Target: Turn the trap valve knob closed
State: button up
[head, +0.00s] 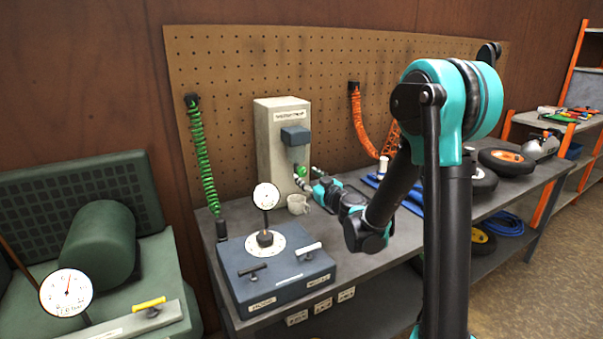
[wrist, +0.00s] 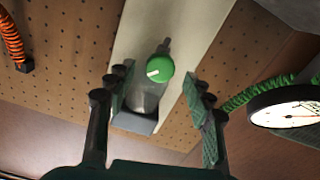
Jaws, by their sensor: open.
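The trap valve knob is green and round with a white mark; it sits near the middle of the wrist view (wrist: 160,68) and shows small in the head view (head: 300,171). It is at the end of a clear trap bowl (wrist: 145,97) under a blue-grey block (head: 295,136) on a pale grey housing (head: 272,150). The white mark points slantwise to the lower left in the wrist view. My gripper (wrist: 160,97) is open, with one finger on either side of the bowl and knob in that view. I see no finger touching the knob.
A dial gauge (head: 266,196) stands on a blue box (head: 240,285) left of my gripper. A white mug (head: 298,204) is on the bench below it. Green (head: 205,160) and orange (head: 370,125) coiled hoses hang on the pegboard (head: 230,90).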

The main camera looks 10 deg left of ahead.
aim_at(303, 173)
jog(key=shift+x, duration=2.35)
